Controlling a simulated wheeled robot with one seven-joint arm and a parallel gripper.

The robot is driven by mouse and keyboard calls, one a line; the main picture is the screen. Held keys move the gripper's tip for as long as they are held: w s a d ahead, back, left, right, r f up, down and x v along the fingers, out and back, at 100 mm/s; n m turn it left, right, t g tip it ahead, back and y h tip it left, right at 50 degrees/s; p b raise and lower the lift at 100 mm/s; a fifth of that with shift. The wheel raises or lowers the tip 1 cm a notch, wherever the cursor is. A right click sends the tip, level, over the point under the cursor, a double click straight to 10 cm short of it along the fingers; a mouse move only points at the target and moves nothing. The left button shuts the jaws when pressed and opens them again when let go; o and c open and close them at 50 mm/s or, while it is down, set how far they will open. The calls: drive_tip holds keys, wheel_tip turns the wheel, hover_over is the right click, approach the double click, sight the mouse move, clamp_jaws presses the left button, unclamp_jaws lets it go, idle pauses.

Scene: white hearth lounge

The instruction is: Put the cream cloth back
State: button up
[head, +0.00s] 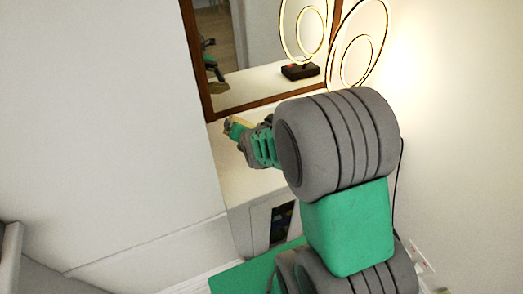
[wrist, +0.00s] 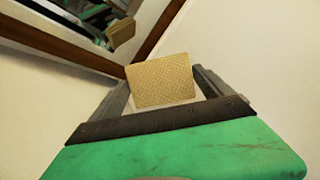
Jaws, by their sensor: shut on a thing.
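The cream cloth (wrist: 160,82) shows in the wrist view as a small, flat-faced, finely patterned piece between the two fingers. My gripper (wrist: 163,88) is shut on it. In the head view my gripper (head: 236,128) is small and partly hidden by my own arm, over the white cabinet top (head: 232,158) near the mirror. A pale bit of the cloth (head: 241,121) shows at its tip. I cannot tell whether the cloth touches the cabinet top.
A brown-framed mirror (head: 262,104) stands behind the cabinet and reflects my gripper and the cloth. A ring lamp (head: 357,61) glows at the right, near the wall. A dark opening (head: 282,222) is in the cabinet front. A white wall (head: 100,120) fills the left.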

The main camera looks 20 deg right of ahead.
drive_tip(key=d+g, duration=0.1)
drive_tip(key=g, duration=0.1)
drive_tip(key=d+r+g+p, duration=0.1)
drive_tip(key=d+r+g, duration=0.1)
drive_tip(key=g, duration=0.1)
drive_tip(key=shift+s+r+g+h+p, duration=0.1)
drive_tip(key=shift+s+g+h+p, duration=0.2)
drive_tip(key=shift+s+p, duration=0.1)
drive_tip(key=s+r+g+p, duration=0.2)
drive_tip(key=s+r+g, duration=0.2)
drive_tip(key=s, duration=0.1)
drive_tip(key=x, duration=0.3)
drive_tip(key=s+x, duration=0.1)
drive_tip(key=x, duration=0.5)
drive_tip(key=shift+s+a+f+p, duration=0.15)
drive_tip(key=shift+a+f+p, duration=0.05)
drive_tip(key=shift+a+p, duration=0.15)
drive_tip(key=shift+f, duration=0.25)
drive_tip(key=shift+c, duration=0.6)
drive_tip(key=o, duration=1)
drive_tip(key=shift+o, duration=0.2)
drive_tip(key=b+v, duration=0.1)
drive_tip(key=v, duration=1.1)
drive_tip(key=shift+b, duration=0.3)
